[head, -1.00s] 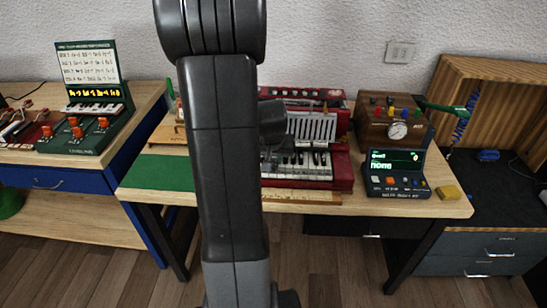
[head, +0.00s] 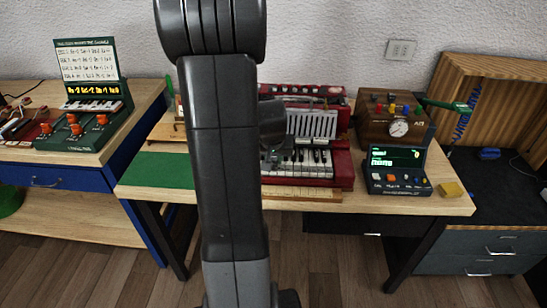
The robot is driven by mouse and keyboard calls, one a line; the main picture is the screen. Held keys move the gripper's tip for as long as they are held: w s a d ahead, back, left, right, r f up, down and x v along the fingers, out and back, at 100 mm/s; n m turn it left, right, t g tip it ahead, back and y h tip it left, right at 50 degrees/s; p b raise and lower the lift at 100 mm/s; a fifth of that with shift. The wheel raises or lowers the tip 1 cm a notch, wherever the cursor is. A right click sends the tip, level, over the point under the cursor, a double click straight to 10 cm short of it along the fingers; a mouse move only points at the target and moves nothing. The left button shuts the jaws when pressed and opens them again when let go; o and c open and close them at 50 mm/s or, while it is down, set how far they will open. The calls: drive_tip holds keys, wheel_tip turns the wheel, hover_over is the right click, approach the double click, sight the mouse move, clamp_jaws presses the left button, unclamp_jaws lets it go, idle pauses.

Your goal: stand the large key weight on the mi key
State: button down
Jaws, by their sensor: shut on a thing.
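The red piano action model (head: 343,165) stands on the middle wooden table, with a row of white and black keys (head: 316,162) at its front. My gripper (head: 274,157) is small, dark and partly hidden behind my arm, low over the left part of the keys. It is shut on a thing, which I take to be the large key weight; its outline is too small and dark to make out. I cannot tell whether it touches a key or which key is the mi key, as my arm covers the keyboard's left end.
A dark console with a lit screen (head: 396,158) and a wooden box with a round dial (head: 376,121) stand at right. A yellow block (head: 451,189) lies near the table's right end. A green mat (head: 160,170) lies at left. A green keyboard stand (head: 90,97) is on the left table.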

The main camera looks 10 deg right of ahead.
drive_tip(key=c, duration=1.2)
unclamp_jaws()
drive_tip(key=shift+o, duration=0.2)
drive_tip(key=p+v, duration=0.1)
drive_tip(key=v, duration=1.2)
drive_tip(key=shift+s+r, duration=0.15)
drive_tip(key=shift+r, duration=0.15)
drive_tip(key=shift+a, duration=0.1)
drive_tip(key=b+x, duration=0.1)
drive_tip(key=x, duration=1.3)
drive_tip(key=shift+r, duration=0.15)
